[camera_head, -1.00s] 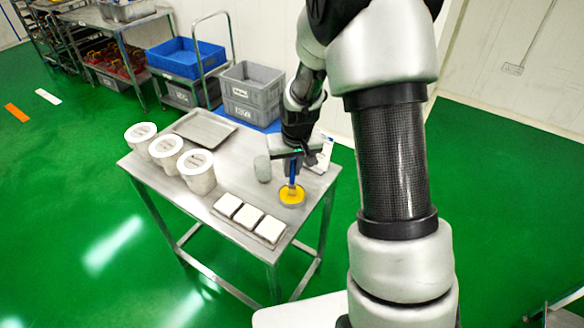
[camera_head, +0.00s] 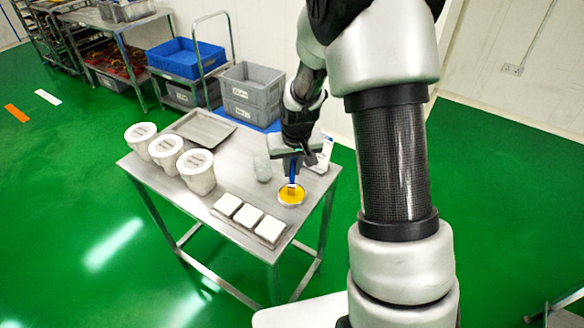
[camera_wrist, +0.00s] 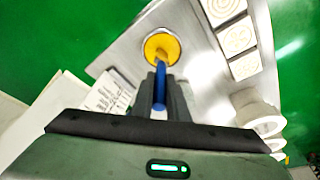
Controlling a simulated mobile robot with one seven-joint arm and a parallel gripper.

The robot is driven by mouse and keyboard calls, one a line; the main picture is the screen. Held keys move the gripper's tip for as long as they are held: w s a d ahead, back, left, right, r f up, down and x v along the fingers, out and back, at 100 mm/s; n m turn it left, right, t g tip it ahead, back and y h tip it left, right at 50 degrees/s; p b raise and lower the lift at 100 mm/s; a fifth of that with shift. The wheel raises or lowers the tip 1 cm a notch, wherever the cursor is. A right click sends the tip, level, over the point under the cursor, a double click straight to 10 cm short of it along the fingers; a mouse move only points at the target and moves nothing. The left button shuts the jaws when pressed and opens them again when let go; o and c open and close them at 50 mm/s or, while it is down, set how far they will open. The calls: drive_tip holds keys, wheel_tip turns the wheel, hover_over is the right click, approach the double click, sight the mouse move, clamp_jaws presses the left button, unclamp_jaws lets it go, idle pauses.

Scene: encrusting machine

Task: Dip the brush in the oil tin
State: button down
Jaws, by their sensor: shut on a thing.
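The brush (camera_head: 292,182) has a blue handle, which also shows in the wrist view (camera_wrist: 160,84). My gripper (camera_head: 295,168) is shut on this handle and holds the brush roughly upright, bristles down. The oil tin (camera_head: 291,198) is a low round tin with a yellow surface, at the table's front right. In the wrist view the oil tin (camera_wrist: 153,44) lies just beyond my gripper's fingertips (camera_wrist: 163,92). The bristles overlap the yellow surface in both views; how deep they reach cannot be told.
Three white squares on a dark tray (camera_head: 248,216) lie left of the tin. A clear cup (camera_head: 263,168) and a white labelled packet (camera_head: 321,153) stand close by. Three white tubs (camera_head: 197,172) and a flat metal tray (camera_head: 204,130) occupy the table's left and back.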

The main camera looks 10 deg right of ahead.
idle(0.3)
drive_tip(key=shift+r+p, duration=2.15)
drive_tip(key=shift+r, duration=1.35)
